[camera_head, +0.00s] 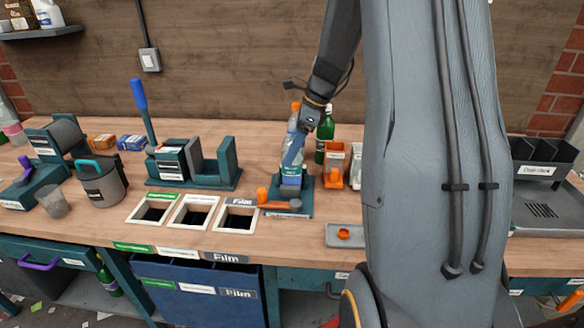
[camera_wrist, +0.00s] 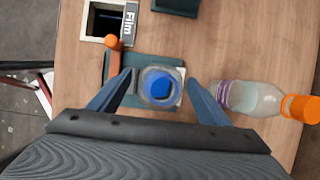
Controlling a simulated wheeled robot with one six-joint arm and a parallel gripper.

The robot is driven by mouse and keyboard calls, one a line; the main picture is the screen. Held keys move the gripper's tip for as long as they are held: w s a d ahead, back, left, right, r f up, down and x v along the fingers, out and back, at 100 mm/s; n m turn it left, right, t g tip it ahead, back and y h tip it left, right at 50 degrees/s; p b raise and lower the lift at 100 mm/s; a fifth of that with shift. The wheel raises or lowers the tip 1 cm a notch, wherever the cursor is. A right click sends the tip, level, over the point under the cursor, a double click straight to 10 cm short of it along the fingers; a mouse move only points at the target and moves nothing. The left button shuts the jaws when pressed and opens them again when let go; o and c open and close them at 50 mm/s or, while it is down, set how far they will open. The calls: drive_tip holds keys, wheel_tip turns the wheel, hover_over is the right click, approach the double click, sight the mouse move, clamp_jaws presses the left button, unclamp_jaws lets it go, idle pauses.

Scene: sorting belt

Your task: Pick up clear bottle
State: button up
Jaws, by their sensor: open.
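My gripper (camera_wrist: 158,82) is open, its two blue fingers on either side of a clear item with a round blue top (camera_wrist: 161,86). This item stands on a teal fixture (camera_wrist: 182,60), and the fingers look apart from it. In the head view my gripper (camera_head: 293,152) points down over the same fixture (camera_head: 304,206), partly hiding what stands there. A clear bottle with an orange cap (camera_wrist: 252,98) is to the right of the fingers in the wrist view, outside them. In the head view its orange cap (camera_head: 296,106) shows behind my gripper.
An orange-handled lever (camera_head: 275,205) lies at the fixture's front. A green bottle (camera_head: 325,135) and an orange bin (camera_head: 334,165) stand close on the right. Framed openings (camera_head: 194,211) are at left, and a grey tray (camera_head: 345,235) is at the front edge.

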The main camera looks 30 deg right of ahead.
drive_tip(key=c, duration=1.5)
drive_tip(key=shift+c, duration=0.2)
drive_tip(key=shift+r, duration=0.1)
